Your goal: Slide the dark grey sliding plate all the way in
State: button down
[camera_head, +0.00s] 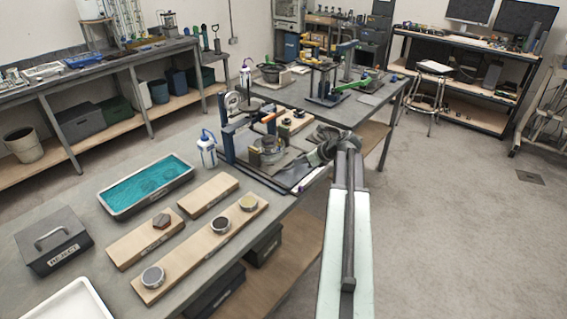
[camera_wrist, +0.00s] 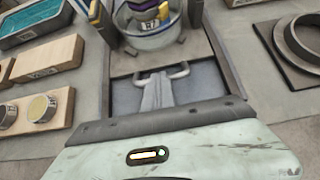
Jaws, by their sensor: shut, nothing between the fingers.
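The dark grey sliding plate (camera_wrist: 207,82) lies flat between two side rails in the wrist view, with a loop handle (camera_wrist: 180,70) on it. A round clear vessel with a label (camera_wrist: 150,40) stands beyond the handle. My gripper (camera_wrist: 160,78) is shut and empty, its fingertips over the middle of the handle; I cannot tell if they touch it. The near part of the plate is hidden by my own gripper body. In the head view my gripper (camera_head: 322,150) reaches the right side of the blue-framed fixture (camera_head: 229,145) and partly covers it.
Left on the bench are wooden blocks (camera_head: 128,240), a teal-filled tray (camera_head: 147,183), a reject box (camera_head: 52,240) and a wash bottle (camera_head: 207,150). A dark ring (camera_wrist: 288,50) lies right of the plate in the wrist view. Open floor lies to the right.

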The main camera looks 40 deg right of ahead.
aim_at(281, 151)
jog(key=shift+w+a, duration=0.35)
jog(key=shift+w, duration=1.2)
jog(key=shift+w+a, duration=0.4)
jog(key=shift+w, duration=1.15)
jog(key=shift+w+a, duration=0.35)
jog(key=shift+w, duration=1.2)
jog(key=shift+s+f+p+v, duration=0.2)
jog(key=shift+p+v, duration=0.3)
jog(key=shift+v, duration=0.6)
jog(key=shift+s+f+p+v, duration=0.2)
jog(key=shift+p+v, duration=0.3)
jog(key=shift+v, duration=0.6)
jog(key=shift+s+f+p+v, duration=0.15)
jog(key=shift+p+v, duration=0.35)
jog(key=shift+v, duration=0.65)
jog(key=shift+d+f, duration=0.1)
jog(key=shift+w, duration=0.1)
